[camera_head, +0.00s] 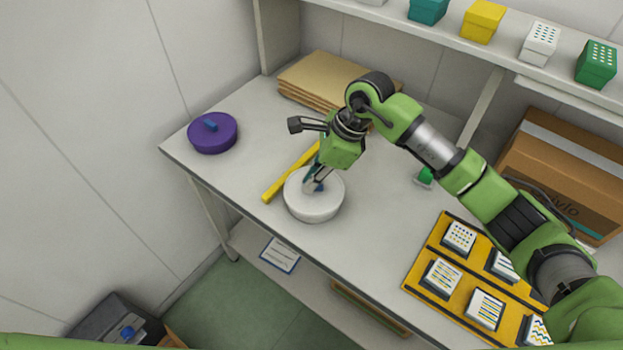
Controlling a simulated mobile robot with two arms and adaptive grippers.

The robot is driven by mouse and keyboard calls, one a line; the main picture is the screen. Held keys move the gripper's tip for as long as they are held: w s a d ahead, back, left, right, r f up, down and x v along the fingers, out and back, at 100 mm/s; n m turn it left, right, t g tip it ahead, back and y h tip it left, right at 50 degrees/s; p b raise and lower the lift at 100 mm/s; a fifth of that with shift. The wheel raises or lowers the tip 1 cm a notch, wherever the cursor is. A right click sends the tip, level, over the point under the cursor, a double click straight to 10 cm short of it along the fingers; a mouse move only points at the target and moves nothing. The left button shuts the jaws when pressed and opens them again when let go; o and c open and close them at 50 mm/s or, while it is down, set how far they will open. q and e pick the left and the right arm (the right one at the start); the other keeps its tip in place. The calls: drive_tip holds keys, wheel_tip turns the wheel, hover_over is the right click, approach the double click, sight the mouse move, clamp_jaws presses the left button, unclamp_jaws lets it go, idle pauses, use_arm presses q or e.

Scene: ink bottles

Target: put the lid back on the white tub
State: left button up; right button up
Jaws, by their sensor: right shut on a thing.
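The white tub (314,208) stands on the grey table near its front edge, left of the middle. Its round white top (331,188) has a small blue handle (318,187) at the centre, like a lid's. My right gripper (314,185) points down over this top, with its fingers shut on the blue handle. The fingers partly cover the handle and the middle of the top. I cannot tell whether the lid sits fully on the tub or slightly above it. My left gripper is not in view.
A purple round tub (212,135) with a blue handle stands at the table's left corner. A yellow bar (285,177) lies close beside the white tub. Brown boards (315,78) lie behind. A yellow tray (425,262) and cardboard box (560,165) are right.

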idle(0.3)
drive_tip(key=o, duration=1.2)
drive_tip(key=shift+r+p, duration=1.4)
drive_tip(key=shift+r, duration=2.15)
clamp_jaws()
